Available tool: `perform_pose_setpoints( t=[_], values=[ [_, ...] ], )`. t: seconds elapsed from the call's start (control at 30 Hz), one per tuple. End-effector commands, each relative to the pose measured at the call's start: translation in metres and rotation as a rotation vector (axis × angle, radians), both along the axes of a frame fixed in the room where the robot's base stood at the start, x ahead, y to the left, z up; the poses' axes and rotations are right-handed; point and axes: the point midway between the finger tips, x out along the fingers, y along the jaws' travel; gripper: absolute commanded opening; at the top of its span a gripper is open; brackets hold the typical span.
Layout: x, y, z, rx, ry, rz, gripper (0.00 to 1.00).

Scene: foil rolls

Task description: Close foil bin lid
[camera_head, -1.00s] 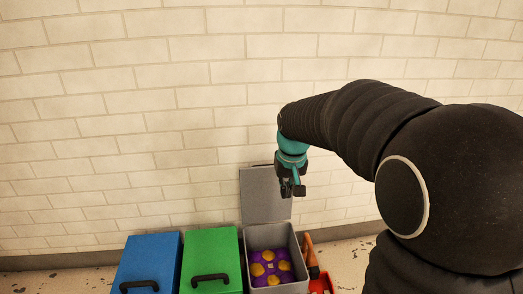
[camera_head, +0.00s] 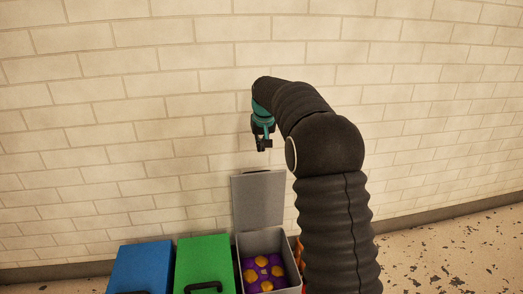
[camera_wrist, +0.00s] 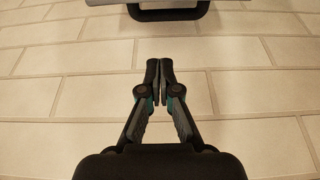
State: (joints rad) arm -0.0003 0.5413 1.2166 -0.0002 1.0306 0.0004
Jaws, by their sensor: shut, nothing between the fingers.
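The grey bin (camera_head: 270,242) stands open at the right end of a row of bins by the wall. Its grey lid (camera_head: 258,202) stands upright at the back of the bin, near the brick wall. Purple and gold rolls (camera_head: 264,272) show inside. My gripper (camera_head: 264,147) is shut and empty, a little above the lid's top edge and apart from it. In the wrist view, my gripper's fingertips (camera_wrist: 160,66) are together. A black handle (camera_wrist: 168,16) on a grey edge shows at the top there, beyond the fingertips and not touching them.
A green bin (camera_head: 204,262) and a blue bin (camera_head: 140,267), both with lids down and black handles, stand left of the grey bin. An orange object right of it is mostly hidden by my arm. The brick wall (camera_head: 120,120) is close behind. Speckled floor (camera_head: 450,240) is clear at right.

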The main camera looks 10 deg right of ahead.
Motion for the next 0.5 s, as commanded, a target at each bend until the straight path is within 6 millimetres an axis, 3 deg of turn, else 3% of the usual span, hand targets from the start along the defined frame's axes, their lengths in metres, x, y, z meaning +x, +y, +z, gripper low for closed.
perform_pose_setpoints(
  t=[0.3,0.5],
  values=[
    [0.019,0.000,-0.054,0.000,0.003,0.000,0.00],
    [0.024,0.000,-0.075,0.000,-0.001,0.000,0.00]
  ],
)
